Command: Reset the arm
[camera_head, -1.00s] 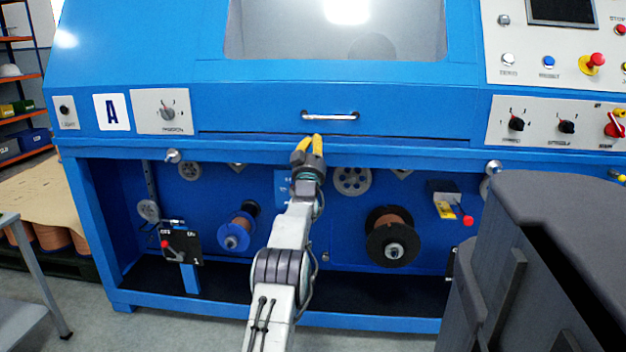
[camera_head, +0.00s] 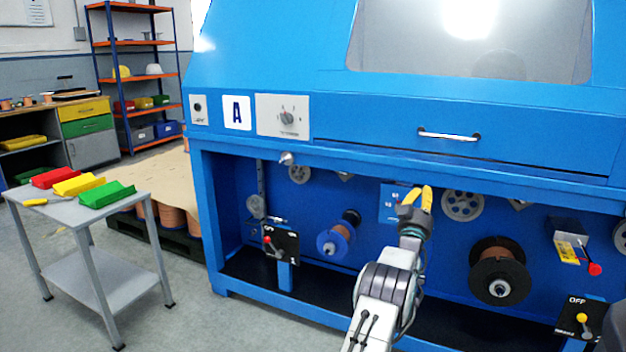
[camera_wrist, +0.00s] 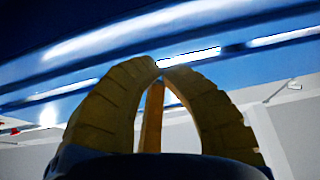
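My arm reaches up from the bottom of the head view toward the front of the blue machine (camera_head: 360,107). My gripper (camera_head: 422,190) has yellow fingers and stands in front of the machine's open lower bay, below and left of the drawer handle (camera_head: 449,135). In the wrist view the two ribbed fingers of my gripper (camera_wrist: 161,70) arch together and their tips meet. An orange-yellow strip shows between them, perhaps another finger. I see no held object.
Spools (camera_head: 498,270) and a black lever box (camera_head: 282,245) sit in the machine's lower bay. A grey table (camera_head: 130,216) with red, yellow and green trays (camera_head: 106,194) stands at left. Shelves (camera_head: 135,60) stand behind.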

